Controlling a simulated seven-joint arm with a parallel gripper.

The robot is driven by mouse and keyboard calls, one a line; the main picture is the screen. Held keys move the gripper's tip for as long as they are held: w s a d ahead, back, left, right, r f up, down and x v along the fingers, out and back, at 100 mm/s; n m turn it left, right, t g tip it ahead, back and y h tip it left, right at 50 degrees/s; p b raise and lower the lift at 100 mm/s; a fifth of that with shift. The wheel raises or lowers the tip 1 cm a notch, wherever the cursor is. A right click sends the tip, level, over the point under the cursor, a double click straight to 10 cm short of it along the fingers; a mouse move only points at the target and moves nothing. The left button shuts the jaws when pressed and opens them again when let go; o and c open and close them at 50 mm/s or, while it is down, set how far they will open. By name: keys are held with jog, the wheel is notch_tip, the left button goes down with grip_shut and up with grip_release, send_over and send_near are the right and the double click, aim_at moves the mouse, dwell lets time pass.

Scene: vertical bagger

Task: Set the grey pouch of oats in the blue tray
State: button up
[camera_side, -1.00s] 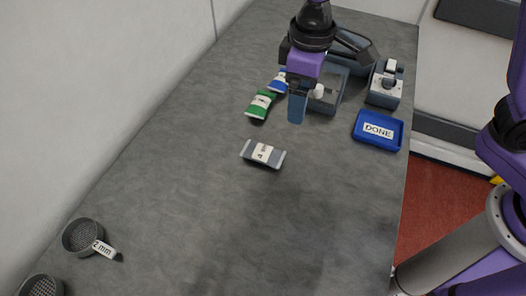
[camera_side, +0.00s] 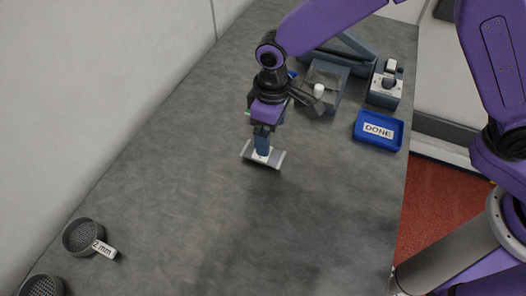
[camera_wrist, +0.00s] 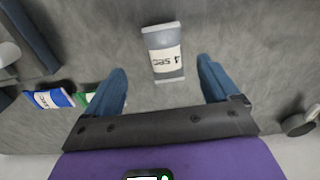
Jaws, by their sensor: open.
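The grey pouch (camera_side: 276,159) lies flat on the grey table, with a white label across its middle. In the wrist view the grey pouch (camera_wrist: 163,50) shows between and a little beyond my fingertips, its label reading "4 SEC" upside down. My gripper (camera_side: 261,151) is above the pouch, pointing down, and hides part of it in the side view. In the wrist view my gripper (camera_wrist: 163,80) is open, with one blue finger on each side and nothing between them held. The blue tray (camera_side: 378,130), labelled DONE, is empty at the right edge of the table.
A grey machine (camera_side: 325,85) with a white knob and a small control box (camera_side: 386,85) stand at the back right. Blue (camera_wrist: 50,98) and green (camera_wrist: 84,98) pouches lie near my gripper. Round sieves (camera_side: 83,237) sit at front left.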

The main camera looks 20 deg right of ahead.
aim_at(275, 159)
jog(key=shift+s+a+f, duration=0.1)
jog(key=shift+a+f, duration=0.05)
jog(key=shift+f, duration=1.7)
jog(key=shift+s+a+f, duration=0.1)
jog(key=shift+f, duration=1.7)
jog(key=c, duration=1.3)
jog(key=shift+r, duration=0.1)
